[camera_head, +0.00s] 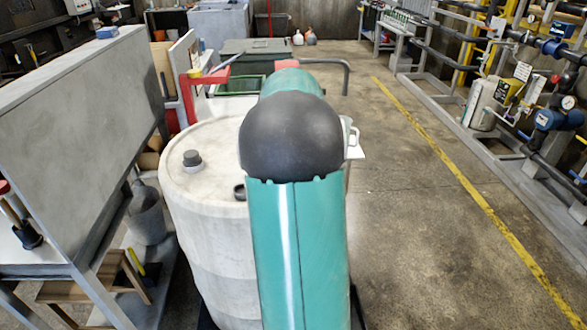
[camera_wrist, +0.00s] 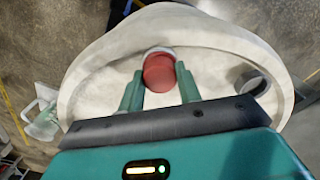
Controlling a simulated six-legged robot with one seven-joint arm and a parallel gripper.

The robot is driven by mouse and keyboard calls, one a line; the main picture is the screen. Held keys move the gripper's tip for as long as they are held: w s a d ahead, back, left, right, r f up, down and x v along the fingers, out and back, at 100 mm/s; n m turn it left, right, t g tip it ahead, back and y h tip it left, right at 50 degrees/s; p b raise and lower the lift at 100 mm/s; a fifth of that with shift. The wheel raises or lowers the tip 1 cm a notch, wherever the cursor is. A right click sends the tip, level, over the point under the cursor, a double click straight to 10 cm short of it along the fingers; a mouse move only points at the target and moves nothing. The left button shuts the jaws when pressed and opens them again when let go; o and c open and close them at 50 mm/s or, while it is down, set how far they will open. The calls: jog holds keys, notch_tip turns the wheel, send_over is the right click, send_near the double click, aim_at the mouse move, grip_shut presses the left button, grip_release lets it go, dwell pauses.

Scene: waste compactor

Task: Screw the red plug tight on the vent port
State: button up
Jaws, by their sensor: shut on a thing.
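The red plug (camera_wrist: 159,74) is between the two teal fingers of my gripper (camera_wrist: 160,79), which is shut on it. The plug is over the top of a white drum (camera_wrist: 98,75). A pale ring (camera_wrist: 158,51) shows at the plug's far edge; I cannot tell whether it is the vent port's rim or how far the plug is seated. In the head view, my arm hides the plug and gripper, and the drum (camera_head: 205,245) stands partly behind the arm.
A dark ring fitting (camera_head: 240,191) and a grey cap (camera_head: 192,159) are on the drum top. A grey panel bench (camera_head: 70,110) stands close at left. Pipework and gauges (camera_head: 545,118) line the right. The floor (camera_head: 410,220) between is clear.

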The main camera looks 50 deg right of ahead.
jog(key=m, duration=0.3)
jog(key=m, duration=0.4)
jog(key=shift+m, duration=0.6)
jog(key=m, duration=0.5)
jog(key=shift+f, duration=0.1)
jog(key=o, duration=1.1)
jog(key=shift+o, duration=0.2)
